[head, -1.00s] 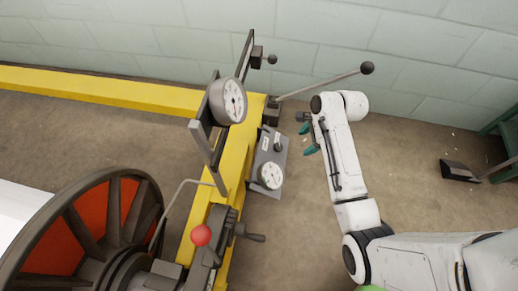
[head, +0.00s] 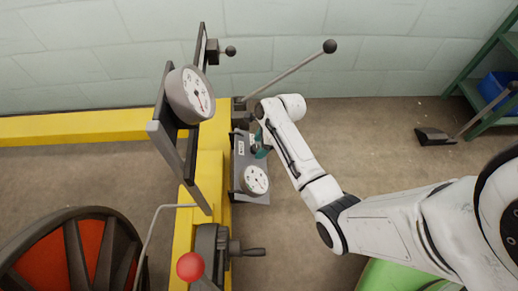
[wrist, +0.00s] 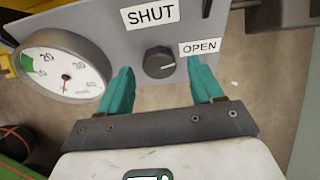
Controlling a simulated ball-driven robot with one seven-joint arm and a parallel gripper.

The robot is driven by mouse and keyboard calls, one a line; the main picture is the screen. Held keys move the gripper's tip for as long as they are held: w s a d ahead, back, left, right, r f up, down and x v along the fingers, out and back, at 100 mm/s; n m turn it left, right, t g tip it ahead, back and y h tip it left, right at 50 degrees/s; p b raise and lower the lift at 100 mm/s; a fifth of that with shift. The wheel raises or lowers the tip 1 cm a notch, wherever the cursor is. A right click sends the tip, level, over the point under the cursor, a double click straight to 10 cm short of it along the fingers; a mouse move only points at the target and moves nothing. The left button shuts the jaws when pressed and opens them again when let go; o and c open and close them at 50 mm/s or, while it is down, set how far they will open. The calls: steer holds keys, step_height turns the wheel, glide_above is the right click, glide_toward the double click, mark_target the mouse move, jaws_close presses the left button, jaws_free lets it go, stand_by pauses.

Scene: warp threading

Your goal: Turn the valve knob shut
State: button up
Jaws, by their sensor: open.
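The valve knob (wrist: 159,62) is a small dark round knob on a grey panel (wrist: 105,25) in the wrist view. A light mark on it points right, toward the OPEN label (wrist: 200,47). The SHUT label (wrist: 150,15) is above the knob. My gripper (wrist: 161,84) is open, with one teal finger to each side of the knob at its near side. I cannot tell whether the fingers touch it. In the head view my gripper (head: 262,150) is at the panel (head: 240,172), and the arm and fingers largely hide the knob.
A round gauge (wrist: 64,68) sits on the panel left of the knob, close to the left finger. In the head view a long lever (head: 290,70) slants above the gripper, and a crank handle (head: 250,252) juts out below the panel.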

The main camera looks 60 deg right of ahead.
steer(key=shift+w+a+f, duration=0.1)
steer(key=shift+w+f, duration=0.05)
steer(key=shift+f, duration=0.35)
steer(key=c, duration=1.1)
